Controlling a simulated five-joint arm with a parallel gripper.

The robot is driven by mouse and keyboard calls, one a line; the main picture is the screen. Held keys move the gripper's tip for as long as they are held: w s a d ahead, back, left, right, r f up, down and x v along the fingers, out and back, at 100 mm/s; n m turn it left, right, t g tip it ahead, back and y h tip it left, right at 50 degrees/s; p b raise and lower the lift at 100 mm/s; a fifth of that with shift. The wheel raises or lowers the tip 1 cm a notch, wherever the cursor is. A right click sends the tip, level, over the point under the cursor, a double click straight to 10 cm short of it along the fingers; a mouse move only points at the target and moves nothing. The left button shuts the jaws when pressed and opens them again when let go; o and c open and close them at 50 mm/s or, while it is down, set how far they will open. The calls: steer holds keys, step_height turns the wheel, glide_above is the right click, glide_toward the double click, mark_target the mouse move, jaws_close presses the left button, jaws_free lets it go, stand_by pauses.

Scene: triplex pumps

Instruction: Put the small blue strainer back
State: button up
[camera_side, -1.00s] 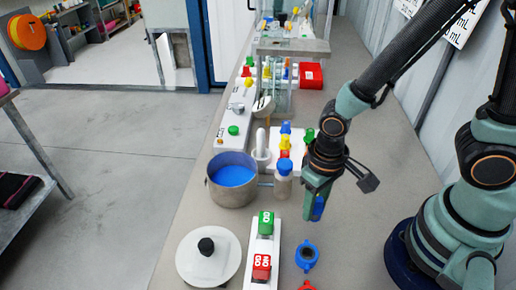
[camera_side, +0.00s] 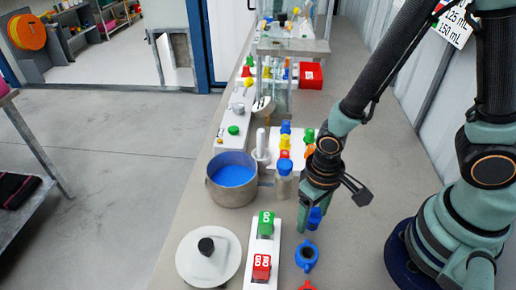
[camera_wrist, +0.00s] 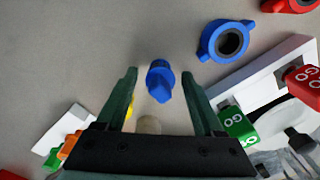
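A small blue piece, which looks like the small blue strainer (camera_side: 315,217), is on the grey bench beside my gripper (camera_side: 308,224). In the wrist view the strainer (camera_wrist: 160,79) sits between the two fingers of my gripper (camera_wrist: 160,74), with a gap on each side. The fingers are open and nothing is held. A blue ring with two side lugs and a dark opening, perhaps a holder (camera_side: 307,256), lies just in front; the ring also shows in the wrist view (camera_wrist: 228,41).
A white base with green and red GO blocks (camera_side: 265,224) stands left of my gripper. A pot of blue liquid (camera_side: 233,178), a blue-capped bottle (camera_side: 284,182) and a white lid (camera_side: 208,255) are close. A red ring (camera_wrist: 290,4) lies past the blue one. Bench right of my gripper is clear.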

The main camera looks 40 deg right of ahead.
steer(key=shift+r, duration=0.1)
step_height(320, 180, up, 12)
steer(key=shift+r, duration=0.1)
steer(key=w+d+r+t, duration=0.5)
steer(key=w+d+r, duration=0.1)
steer(key=d+r, duration=0.5)
steer(key=shift+d+r+t, duration=0.2)
steer(key=shift+r+t, duration=0.1)
steer(key=shift+r, duration=0.15)
steer(key=shift+w, duration=0.1)
stand_by(1.0)
